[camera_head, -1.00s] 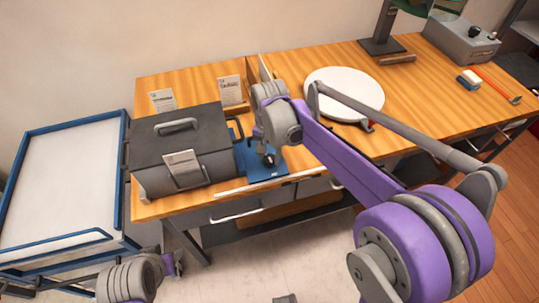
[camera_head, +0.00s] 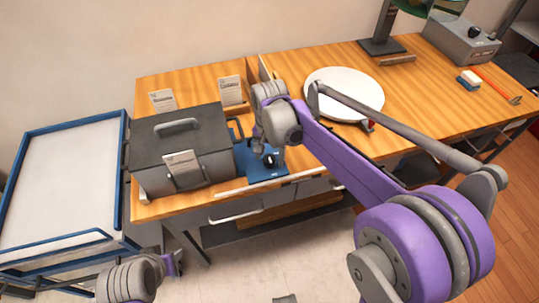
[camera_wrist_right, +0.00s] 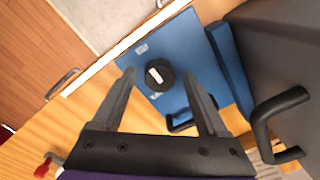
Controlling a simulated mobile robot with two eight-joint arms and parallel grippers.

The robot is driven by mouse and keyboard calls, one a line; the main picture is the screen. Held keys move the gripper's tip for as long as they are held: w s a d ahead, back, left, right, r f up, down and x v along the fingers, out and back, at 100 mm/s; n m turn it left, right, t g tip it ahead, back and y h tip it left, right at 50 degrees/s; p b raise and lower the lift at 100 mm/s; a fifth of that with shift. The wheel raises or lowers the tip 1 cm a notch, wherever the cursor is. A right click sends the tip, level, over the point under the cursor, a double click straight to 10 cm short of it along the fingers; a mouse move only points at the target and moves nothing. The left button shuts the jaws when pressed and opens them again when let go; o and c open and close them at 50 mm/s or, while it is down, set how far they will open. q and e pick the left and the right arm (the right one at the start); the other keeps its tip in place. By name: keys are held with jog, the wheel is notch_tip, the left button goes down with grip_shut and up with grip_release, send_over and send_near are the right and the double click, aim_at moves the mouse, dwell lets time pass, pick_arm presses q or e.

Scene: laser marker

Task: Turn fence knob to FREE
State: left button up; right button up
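The fence knob (camera_wrist_right: 158,77) is black and round with a white pointer bar, on a blue plate (camera_wrist_right: 195,55). Small white labels sit on both sides of it, too small to read. In the head view the knob (camera_head: 270,160) shows just below my right gripper (camera_head: 268,150). In the wrist view my right gripper (camera_wrist_right: 159,73) is open, one finger on each side of the knob with a gap to it. My left gripper (camera_head: 177,263) is at the lower left, away from the bench; its fingers cannot be made out.
A dark grey lidded machine (camera_head: 180,135) with a black handle (camera_wrist_right: 275,115) stands beside the blue plate. A white round disc (camera_head: 345,90) lies on the wooden bench to the right. A blue-framed white tray cart (camera_head: 65,180) stands at the left.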

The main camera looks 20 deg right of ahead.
aim_at(270, 159)
notch_tip(270, 159, up, 11)
jog(key=shift+p, duration=0.4)
jog(key=shift+f, duration=0.1)
dwell(0.5)
jog(key=s+d+f+n+t, duration=0.1)
jog(key=s+f+n, duration=0.1)
jog(key=s, duration=0.4)
jog(key=s+d+f+n+t+p, duration=0.1)
jog(key=s+d+f+n+t, duration=0.1)
jog(key=s, duration=0.5)
jog(key=s+d+f+n+t, duration=0.1)
jog(key=s+f+n+t, duration=0.1)
jog(key=s+f, duration=0.4)
jog(key=shift+s+d+n, duration=0.4)
jog(key=shift+s+n, duration=0.25)
jog(key=shift+n, duration=0.05)
